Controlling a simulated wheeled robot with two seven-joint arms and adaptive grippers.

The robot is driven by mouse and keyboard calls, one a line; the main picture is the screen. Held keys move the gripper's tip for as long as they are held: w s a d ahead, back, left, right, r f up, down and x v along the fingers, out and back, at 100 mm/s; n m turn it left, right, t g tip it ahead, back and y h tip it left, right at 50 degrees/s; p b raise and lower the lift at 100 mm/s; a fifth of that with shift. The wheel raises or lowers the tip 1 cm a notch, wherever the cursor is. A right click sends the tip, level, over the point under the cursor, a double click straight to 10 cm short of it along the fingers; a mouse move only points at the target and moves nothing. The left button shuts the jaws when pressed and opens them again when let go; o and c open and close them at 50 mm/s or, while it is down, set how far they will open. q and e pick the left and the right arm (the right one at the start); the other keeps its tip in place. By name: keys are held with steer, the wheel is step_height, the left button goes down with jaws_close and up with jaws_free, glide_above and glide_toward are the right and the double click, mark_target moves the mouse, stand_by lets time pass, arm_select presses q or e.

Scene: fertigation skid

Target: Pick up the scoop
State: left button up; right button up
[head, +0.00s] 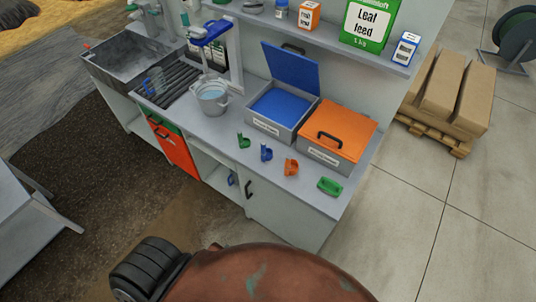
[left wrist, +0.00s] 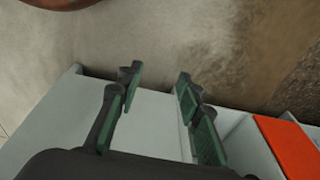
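Three small scoop-like cups stand in a row on the grey bench top (head: 225,128) in the head view: a green scoop (head: 243,140), a blue scoop (head: 266,153) and an orange scoop (head: 291,167). A low green dish or tray (head: 329,186) lies near the bench's right front corner. My left gripper (left wrist: 158,78) shows only in the left wrist view, with its two green-padded fingers apart and nothing between them. Behind them are grey bench panels and floor; no scoop shows there. My right gripper is in neither view.
A grey bin with a blue lid raised (head: 291,66) and a bin with a closed orange lid (head: 335,130) stand behind the scoops. A metal bucket (head: 211,97) holding water stands left. Boxes on a pallet (head: 450,92) stand right.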

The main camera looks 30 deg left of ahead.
mark_target(262, 148)
arm_select(q)
steer(key=w+a+r+t, duration=0.1)
steer(key=w+r, duration=0.3)
steer(key=r, duration=1)
steer(key=w+a+r+t, duration=0.1)
steer(key=w+r, duration=0.3)
steer(key=r, duration=0.9)
steer(key=w+r+t, duration=0.4)
steer(key=w, duration=0.6)
steer(key=w+a+r+t+h, duration=0.1)
steer(key=w+r+t, duration=0.3)
steer(key=w, duration=0.7)
steer(key=w+a+r+t+p, duration=0.1)
steer(key=w+r+t, duration=0.3)
steer(key=w, duration=0.7)
steer(key=shift+w+a+r+t+h, duration=0.1)
steer(key=shift+t+h, duration=0.2)
steer(key=shift+t, duration=0.6)
steer(key=shift+w, duration=0.6)
steer(key=shift+s, duration=0.1)
steer(key=shift+c, duration=0.3)
